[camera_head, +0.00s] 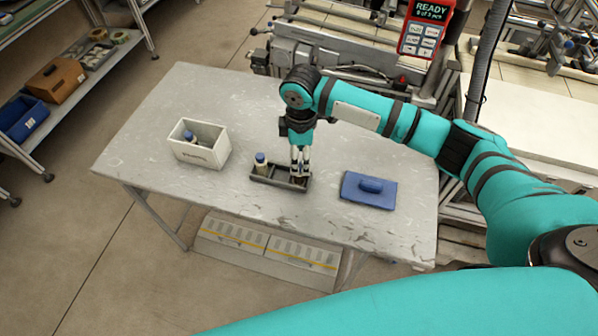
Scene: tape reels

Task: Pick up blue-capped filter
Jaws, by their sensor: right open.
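A blue-capped filter (261,161) stands upright in the left part of a small dark tray (276,181) on the grey table. Another blue-capped item (190,138) shows inside a white box (214,153) to the left. My right gripper (299,174) points down over the right part of the dark tray, to the right of the standing filter. Its jaws are open. A dark brownish thing lies at its fingertips, mostly hidden, and I cannot tell what it is. My left gripper is not in view.
A blue lid-like block with a handle (368,191) lies to the right of the tray. The table (180,88) is clear at the back left. Machinery stands behind the table, with a red handheld display (425,28). A shelf with bins (58,80) stands far left.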

